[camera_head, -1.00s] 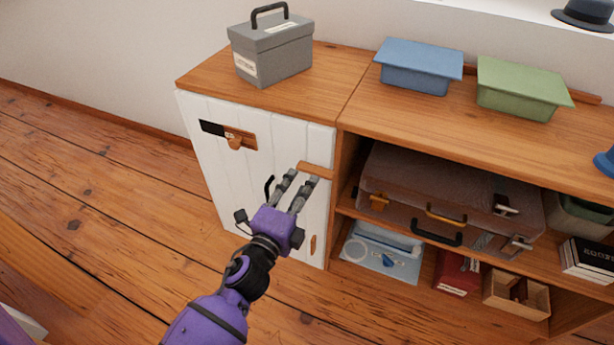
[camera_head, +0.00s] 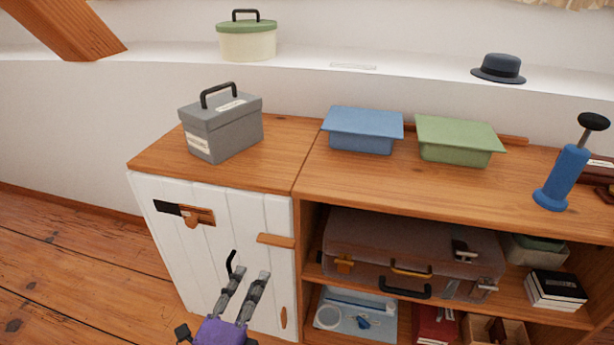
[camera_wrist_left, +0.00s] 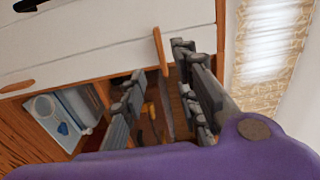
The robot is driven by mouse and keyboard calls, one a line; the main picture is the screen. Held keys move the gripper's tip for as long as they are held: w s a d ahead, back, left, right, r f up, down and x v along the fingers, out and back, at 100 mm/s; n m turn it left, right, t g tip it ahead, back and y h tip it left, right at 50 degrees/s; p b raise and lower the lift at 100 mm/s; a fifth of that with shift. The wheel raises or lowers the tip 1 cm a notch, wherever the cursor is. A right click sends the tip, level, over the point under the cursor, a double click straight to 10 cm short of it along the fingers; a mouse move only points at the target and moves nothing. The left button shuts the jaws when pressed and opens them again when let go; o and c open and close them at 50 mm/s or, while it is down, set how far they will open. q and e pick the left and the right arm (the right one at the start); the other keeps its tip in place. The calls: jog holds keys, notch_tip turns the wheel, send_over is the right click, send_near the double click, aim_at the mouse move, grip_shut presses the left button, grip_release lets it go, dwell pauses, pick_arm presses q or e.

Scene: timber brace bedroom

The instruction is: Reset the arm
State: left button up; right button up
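My left gripper (camera_head: 249,274) is purple with grey fingers. It is in front of the white cabinet door (camera_head: 192,258), below the wooden tab (camera_head: 275,240) at the door's right edge. Its two fingers are apart with nothing held between them. In the left wrist view the open fingers (camera_wrist_left: 160,85) reach toward the cabinet, and the wooden tab (camera_wrist_left: 160,52) shows just beyond them. The door looks closed. My right gripper is in neither view.
A grey box (camera_head: 222,130), blue bin (camera_head: 362,132), green bin (camera_head: 457,142) and blue pump (camera_head: 563,177) stand on the cabinet top. The open shelves at right hold a suitcase (camera_head: 400,250) and books (camera_head: 556,290). Bare floor (camera_head: 70,260) lies left.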

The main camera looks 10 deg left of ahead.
pick_arm(q)
jog(key=s+f+n+g+y, duration=0.1)
jog(key=s+f+n+g, duration=0.6)
jog(key=s+f+n, duration=0.95)
jog(key=s+f+n+g, duration=0.1)
jog(key=s+f+g, duration=0.15)
jog(key=s, duration=0.95)
jog(key=s+f+g, duration=0.2)
jog(key=s+g, duration=0.1)
jog(key=s, duration=0.9)
jog(key=w+r+t+p, duration=0.1)
jog(key=w+r+p, duration=0.2)
jog(key=r+p, duration=1.1)
jog(key=w+d+r+t+p, duration=0.1)
jog(key=w+r+t+p, duration=0.1)
jog(key=r+p, duration=1.3)
jog(key=shift+w+d+r+h+p, duration=0.35)
jog(key=shift+w+p, duration=0.2)
jog(key=shift+p, duration=0.5)
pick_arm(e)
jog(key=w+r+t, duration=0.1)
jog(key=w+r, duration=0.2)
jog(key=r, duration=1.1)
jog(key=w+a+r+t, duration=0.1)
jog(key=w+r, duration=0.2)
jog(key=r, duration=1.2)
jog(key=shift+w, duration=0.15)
